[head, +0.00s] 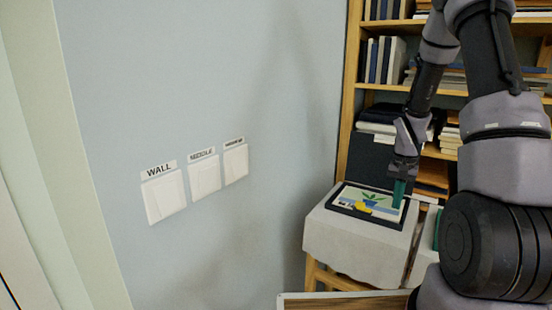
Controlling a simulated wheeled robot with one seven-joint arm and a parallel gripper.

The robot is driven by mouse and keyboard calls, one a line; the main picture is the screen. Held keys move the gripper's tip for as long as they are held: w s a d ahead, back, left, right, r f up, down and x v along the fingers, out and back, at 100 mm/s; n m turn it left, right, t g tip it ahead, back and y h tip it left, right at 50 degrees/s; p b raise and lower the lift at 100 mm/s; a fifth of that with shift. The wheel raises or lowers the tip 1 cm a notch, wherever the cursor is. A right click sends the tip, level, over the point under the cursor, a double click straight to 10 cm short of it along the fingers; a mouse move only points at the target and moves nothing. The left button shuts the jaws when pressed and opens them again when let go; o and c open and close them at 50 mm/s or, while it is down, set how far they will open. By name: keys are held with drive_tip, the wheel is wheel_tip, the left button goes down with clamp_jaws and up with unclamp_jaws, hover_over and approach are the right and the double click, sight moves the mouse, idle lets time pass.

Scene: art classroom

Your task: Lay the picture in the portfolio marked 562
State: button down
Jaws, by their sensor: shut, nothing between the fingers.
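A dark-framed picture (370,199) with a plant in a blue pot and something yellow lies flat on a small table (345,245) draped in pale cloth. My gripper (398,197) points down at the picture's right side with its teal fingers shut and nothing held. I cannot tell whether the fingertips touch the picture. No portfolio marked 562 can be made out in the head view.
A bookshelf (355,60) with books stands behind the table. Three labelled light switches (205,178), one reading WALL, are on the pale wall at left. My arm covers the right side.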

drive_tip(key=shift+r, duration=3.45)
drive_tip(key=s+a+r+n+t, duration=0.1)
drive_tip(key=s+a+r+t, duration=0.15)
drive_tip(key=r, duration=0.55)
drive_tip(key=s+a+r+t, duration=0.1)
drive_tip(key=s+a+r, duration=0.25)
drive_tip(key=r, duration=0.45)
drive_tip(key=s+a+r+t+y, duration=0.1)
drive_tip(key=s+a+r+t, duration=0.1)
drive_tip(key=s+r, duration=0.3)
drive_tip(key=s+a+r+n+t+y, duration=0.1)
drive_tip(key=s+a+r, duration=0.4)
drive_tip(key=s, duration=0.4)
drive_tip(key=shift+a+r+n+t, duration=0.15)
drive_tip(key=shift+a+n+t, duration=0.05)
drive_tip(key=shift+n+t, duration=0.15)
